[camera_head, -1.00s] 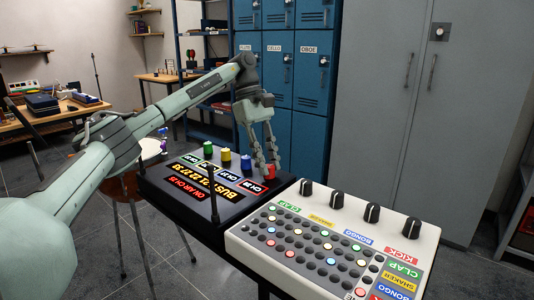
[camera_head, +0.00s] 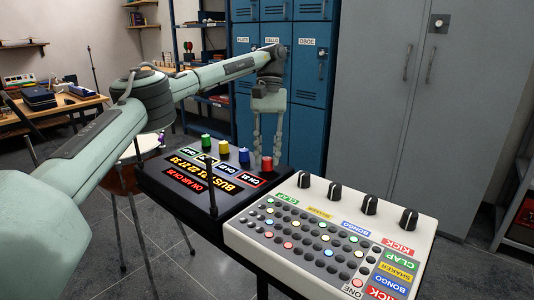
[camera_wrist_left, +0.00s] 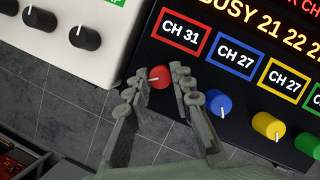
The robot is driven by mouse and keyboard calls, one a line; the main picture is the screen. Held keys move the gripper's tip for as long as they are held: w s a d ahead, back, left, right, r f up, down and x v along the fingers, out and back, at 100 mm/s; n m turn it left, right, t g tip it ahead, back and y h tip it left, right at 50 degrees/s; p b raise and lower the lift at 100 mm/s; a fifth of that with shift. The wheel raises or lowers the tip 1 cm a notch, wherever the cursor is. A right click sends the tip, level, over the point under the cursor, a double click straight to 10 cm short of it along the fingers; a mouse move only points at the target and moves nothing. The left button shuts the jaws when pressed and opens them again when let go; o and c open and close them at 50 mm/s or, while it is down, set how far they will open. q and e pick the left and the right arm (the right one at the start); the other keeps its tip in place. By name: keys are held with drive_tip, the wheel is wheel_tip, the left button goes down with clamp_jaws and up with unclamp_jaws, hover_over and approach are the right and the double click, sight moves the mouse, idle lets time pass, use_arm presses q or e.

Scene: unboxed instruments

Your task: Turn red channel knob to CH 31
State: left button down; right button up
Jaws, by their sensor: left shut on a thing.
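The red channel knob (camera_head: 267,163) stands at the right end of the knob row on the dark console (camera_head: 222,216). In the left wrist view the red knob (camera_wrist_left: 159,77) has a white pointer line and sits between my fingertips. The red-framed display beside it (camera_wrist_left: 179,38) reads CH 31. My left gripper (camera_head: 268,155) reaches down from behind with a finger on each side of the red knob. In the left wrist view the gripper (camera_wrist_left: 160,87) is shut on that knob. My right gripper is in neither view.
Blue (camera_wrist_left: 218,103), yellow (camera_wrist_left: 267,125) and green (camera_wrist_left: 309,144) knobs stand beside the red one. A white drum machine (camera_head: 325,248) with black knobs is close on the right. Blue lockers (camera_head: 309,100) and a grey cabinet (camera_head: 390,90) stand behind.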

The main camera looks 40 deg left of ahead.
use_arm(q)
drive_tip(key=shift+m, duration=0.5)
drive_tip(key=c, duration=1.3)
unclamp_jaws()
wheel_tip(320, 180, up, 10)
